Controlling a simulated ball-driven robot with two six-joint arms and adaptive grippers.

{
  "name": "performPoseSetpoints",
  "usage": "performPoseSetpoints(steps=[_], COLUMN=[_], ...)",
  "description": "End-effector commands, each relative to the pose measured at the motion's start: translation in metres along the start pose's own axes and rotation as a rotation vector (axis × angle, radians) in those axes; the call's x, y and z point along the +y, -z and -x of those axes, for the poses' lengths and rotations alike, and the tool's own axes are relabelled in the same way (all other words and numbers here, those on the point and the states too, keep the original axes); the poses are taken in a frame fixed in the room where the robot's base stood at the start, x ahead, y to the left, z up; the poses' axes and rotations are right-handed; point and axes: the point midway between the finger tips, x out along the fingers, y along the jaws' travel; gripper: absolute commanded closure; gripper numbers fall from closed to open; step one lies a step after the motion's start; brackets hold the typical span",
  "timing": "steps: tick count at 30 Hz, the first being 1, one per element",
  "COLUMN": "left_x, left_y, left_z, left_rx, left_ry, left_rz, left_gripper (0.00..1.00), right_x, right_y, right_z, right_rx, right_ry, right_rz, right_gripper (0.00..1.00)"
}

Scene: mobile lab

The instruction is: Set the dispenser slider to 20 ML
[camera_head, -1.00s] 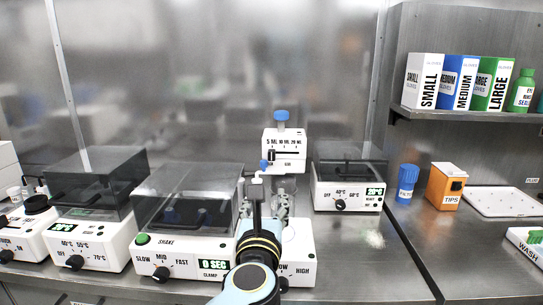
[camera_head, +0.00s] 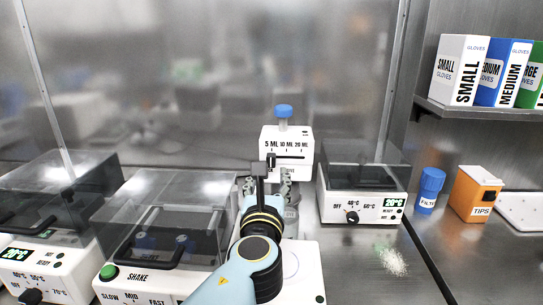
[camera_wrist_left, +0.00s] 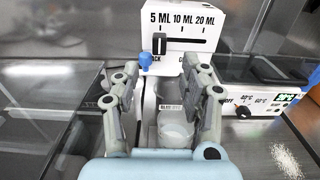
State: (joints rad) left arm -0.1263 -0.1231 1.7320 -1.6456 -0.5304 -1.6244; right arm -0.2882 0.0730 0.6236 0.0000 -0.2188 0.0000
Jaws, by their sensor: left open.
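The dispenser (camera_head: 305,141) is a white box with a blue top knob, and it also shows in the wrist view (camera_wrist_left: 193,24). Its front carries 5 ML, 10 ML and 20 ML marks above a horizontal slot. The dark slider (camera_head: 271,159) stands at the left end of the slot, under 5 ML; it also shows in the wrist view (camera_wrist_left: 159,43). My left gripper (camera_wrist_left: 167,72) is open and empty, its fingers pointing at the dispenser below the slider, apart from it. In the head view my wrist partly hides the gripper (camera_head: 267,182). My right gripper is not in view.
A small blue knob (camera_wrist_left: 146,61) stands just left of and below the slider. Clear-lidded devices stand at left, including the shaker (camera_head: 150,275). A heater (camera_head: 340,206) stands to the right. A blue bottle (camera_head: 429,190) and orange tips box (camera_head: 473,194) stand further right.

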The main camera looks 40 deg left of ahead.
Motion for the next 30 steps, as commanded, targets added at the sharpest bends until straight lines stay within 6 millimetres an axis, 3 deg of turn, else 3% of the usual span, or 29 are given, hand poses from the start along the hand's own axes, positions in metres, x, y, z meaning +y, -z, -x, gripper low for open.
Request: performPoseSetpoints(steps=[8, 15, 26, 30], left_x=[0.0, 0.0, 0.001, 0.001], left_y=[-0.003, -0.001, -0.001, -0.001], left_z=[-0.056, -0.089, -0.096, -0.096], left_rx=[-0.004, -0.001, 0.0, -0.001], left_ry=[0.0, 0.0, -0.001, -0.001], left_rz=[-0.002, -0.001, -0.001, -0.001], left_gripper=[0.56, 0.56, 0.56, 0.71], right_x=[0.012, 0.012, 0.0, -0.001], right_y=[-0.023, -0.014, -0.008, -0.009], right_z=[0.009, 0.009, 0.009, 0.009], right_rx=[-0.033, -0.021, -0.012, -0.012], right_ry=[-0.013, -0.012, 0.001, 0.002], right_rz=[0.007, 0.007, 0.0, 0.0], right_gripper=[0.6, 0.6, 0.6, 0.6])
